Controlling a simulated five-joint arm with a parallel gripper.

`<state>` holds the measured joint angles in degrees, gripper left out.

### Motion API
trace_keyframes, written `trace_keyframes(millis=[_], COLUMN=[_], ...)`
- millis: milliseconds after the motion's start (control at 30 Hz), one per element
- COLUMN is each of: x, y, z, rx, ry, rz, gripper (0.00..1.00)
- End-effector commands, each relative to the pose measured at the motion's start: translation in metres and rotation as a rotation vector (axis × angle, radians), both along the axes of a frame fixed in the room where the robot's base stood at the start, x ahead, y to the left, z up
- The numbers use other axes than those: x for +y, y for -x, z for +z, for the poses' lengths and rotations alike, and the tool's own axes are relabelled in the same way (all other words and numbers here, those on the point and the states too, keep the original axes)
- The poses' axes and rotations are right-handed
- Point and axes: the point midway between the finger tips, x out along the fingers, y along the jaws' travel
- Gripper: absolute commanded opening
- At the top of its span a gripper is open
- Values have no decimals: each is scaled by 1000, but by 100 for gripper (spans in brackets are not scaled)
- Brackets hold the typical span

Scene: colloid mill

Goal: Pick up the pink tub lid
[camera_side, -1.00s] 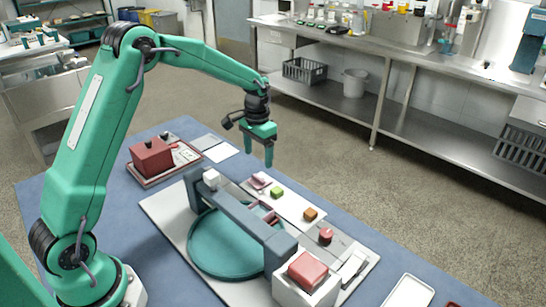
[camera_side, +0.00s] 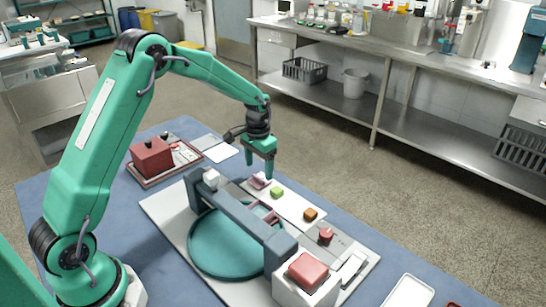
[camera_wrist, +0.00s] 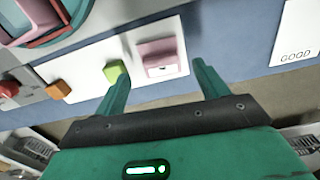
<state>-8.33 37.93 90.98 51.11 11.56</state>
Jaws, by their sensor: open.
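The pink tub lid (camera_side: 258,181) lies on the far-left end of a white strip on the blue table. In the wrist view the pink lid (camera_wrist: 158,55) shows between and beyond the two fingers, a little above their tips in the picture. My gripper (camera_side: 263,176) points down just above the lid in the side view. In the wrist view my gripper (camera_wrist: 160,78) has its green fingers apart with nothing between them. The left fingertip is close to a green block (camera_wrist: 114,71). I cannot tell the exact height above the lid.
A green block (camera_side: 277,193) and an orange block (camera_side: 310,214) sit on the same strip. A teal round dish (camera_side: 218,250) lies under a grey bridge. A red box (camera_side: 152,157) stands left. A white card (camera_wrist: 300,35) reads "GOOD".

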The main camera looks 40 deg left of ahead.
Motion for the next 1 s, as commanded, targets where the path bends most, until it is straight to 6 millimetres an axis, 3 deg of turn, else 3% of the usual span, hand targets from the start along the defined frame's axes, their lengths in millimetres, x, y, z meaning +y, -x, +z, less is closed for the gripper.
trace_keyframes(millis=[300, 833, 867, 1000], x=[1, 1, 1, 1], y=[0, 0, 0, 0], z=[-33, -34, -34, -34], rx=[1, 0, 0, -1], ry=[0, 0, 0, 0], rz=[0, 0, 0, 0], gripper=[73, 73, 71, 43])
